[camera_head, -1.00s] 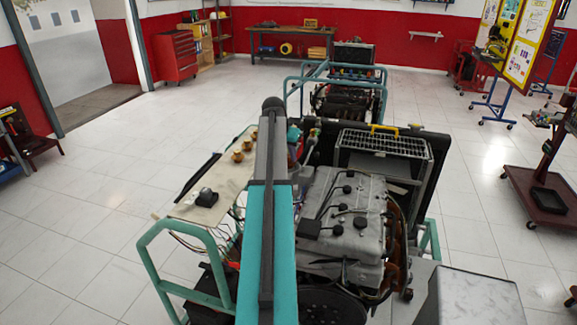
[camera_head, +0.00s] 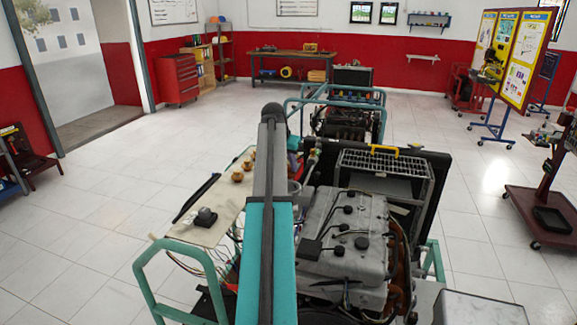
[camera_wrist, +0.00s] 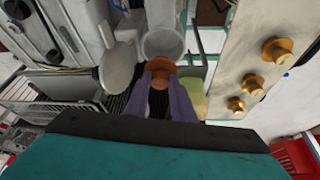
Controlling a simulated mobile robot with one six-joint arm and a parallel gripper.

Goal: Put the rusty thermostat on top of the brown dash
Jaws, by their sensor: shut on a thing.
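In the wrist view, my gripper (camera_wrist: 160,77) has its two purple-grey fingers closed on a rust-orange rounded piece, taken to be the rusty thermostat (camera_wrist: 160,64). Only its top shows between and beyond the fingertips. A tan panel, which seems to be the brown dash (camera_wrist: 238,55), lies to the right of the gripper, apart from the held piece. It carries three brass knobs. In the head view, the tan panel (camera_head: 228,197) is left of my arm, with brass knobs and a dark gauge-like part on it. My gripper and the held piece are hidden behind my arm there.
A grey engine block (camera_head: 342,232) stands right of my arm, with a wire rack (camera_head: 384,162) behind it. A teal tube frame (camera_head: 152,268) surrounds the trainer. A white round cup-like part (camera_wrist: 163,42) is just beyond the held piece. Open floor lies to the left.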

